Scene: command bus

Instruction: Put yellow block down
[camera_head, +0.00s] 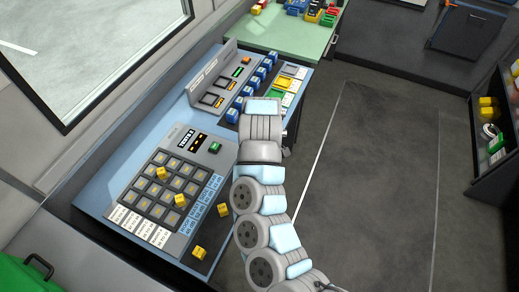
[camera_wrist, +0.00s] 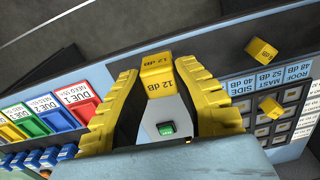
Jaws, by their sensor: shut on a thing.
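In the wrist view my gripper (camera_wrist: 158,88) is shut on a yellow block (camera_wrist: 158,78) marked 12 dB, held between its ridged yellow fingers. The block is over the console's grey panel, near a green button (camera_wrist: 166,129). I cannot tell whether it touches anything below. In the head view my arm hides the fingers and the held block. The blue console (camera_head: 92,196) carries a grid panel (camera_head: 156,198) with yellow blocks (camera_head: 161,173) and (camera_head: 180,200) on it. Two more yellow blocks (camera_head: 199,252) and (camera_head: 223,210) lie near the console's front edge.
Coloured slots marked DUE (camera_wrist: 74,103) are at the left in the wrist view, with a row of blue blocks (camera_wrist: 48,156) beside them. A green table (camera_head: 285,32) stands at the back. A dark shelf (camera_head: 490,165) with yellow items is at the right. The floor between is clear.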

